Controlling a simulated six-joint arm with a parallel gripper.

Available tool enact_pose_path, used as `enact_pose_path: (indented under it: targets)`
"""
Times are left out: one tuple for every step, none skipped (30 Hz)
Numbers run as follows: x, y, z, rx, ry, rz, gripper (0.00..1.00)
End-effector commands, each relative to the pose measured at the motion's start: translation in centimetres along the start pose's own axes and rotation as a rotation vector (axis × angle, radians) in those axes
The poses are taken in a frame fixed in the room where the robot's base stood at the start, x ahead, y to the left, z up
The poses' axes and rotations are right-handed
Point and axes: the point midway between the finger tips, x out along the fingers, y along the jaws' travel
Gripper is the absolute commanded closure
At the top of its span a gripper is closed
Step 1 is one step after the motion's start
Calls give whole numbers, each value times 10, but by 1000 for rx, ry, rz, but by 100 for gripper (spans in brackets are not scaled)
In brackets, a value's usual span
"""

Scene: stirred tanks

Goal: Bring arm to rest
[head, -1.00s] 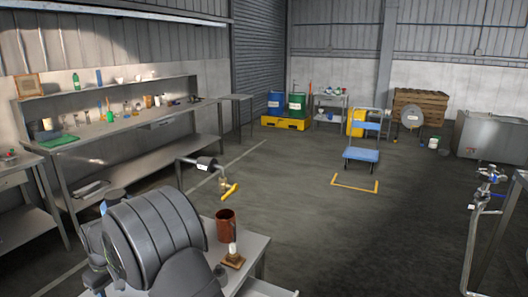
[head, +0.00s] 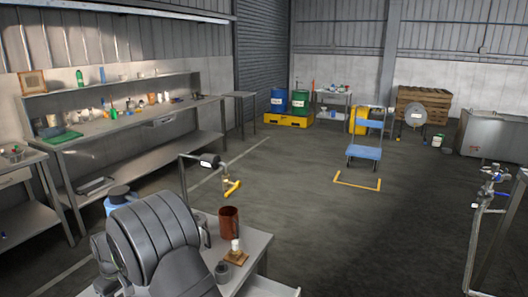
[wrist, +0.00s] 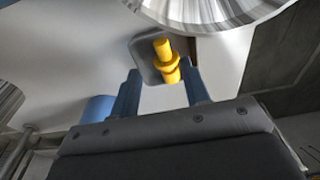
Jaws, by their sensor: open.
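My gripper (wrist: 159,74) shows in the wrist view with its two blue fingers apart. A yellow ribbed piece (wrist: 166,62) shows just beyond and between the fingertips, in front of a small grey tray (wrist: 143,50). I cannot tell its distance, but no finger appears to touch it. In the head view my dark grey arm fills the lower left, and my gripper is hidden there.
Curved steel vessels show at the top (wrist: 205,12) and left (wrist: 8,100) of the wrist view. In the head view, a brown mug (head: 228,224) and a wooden-based item (head: 236,256) stand near my arm. A yellow-handled pipe (head: 232,186) rises behind.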

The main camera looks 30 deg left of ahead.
Motion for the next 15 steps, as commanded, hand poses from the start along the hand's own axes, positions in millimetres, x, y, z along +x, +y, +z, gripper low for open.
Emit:
enact_pose_path:
  targets:
    - [-7, 8, 7, 6, 0, 1, 58]
    - [-11, 12, 10, 6, 0, 1, 58]
    - [-15, 16, 15, 5, 0, 0, 58]
    - [-19, 20, 18, 5, 0, 0, 58]
    - [-22, 24, 22, 6, 0, 0, 58]
    - [-27, 28, 26, 6, 0, 0, 58]
    - [-31, 32, 30, 5, 0, 0, 58]
    - [-34, 35, 33, 5, 0, 0, 58]
    - [-39, 40, 38, 7, 0, 0, 58]
    - [-42, 44, 41, 6, 0, 0, 58]
    - [-46, 47, 45, 5, 0, 0, 58]
    - [-50, 52, 49, 6, 0, 0, 58]
    - [-54, 56, 52, 7, 1, 1, 58]
    - [-58, 59, 56, 6, 1, 1, 58]
    - [-62, 64, 60, 5, 1, 1, 58]
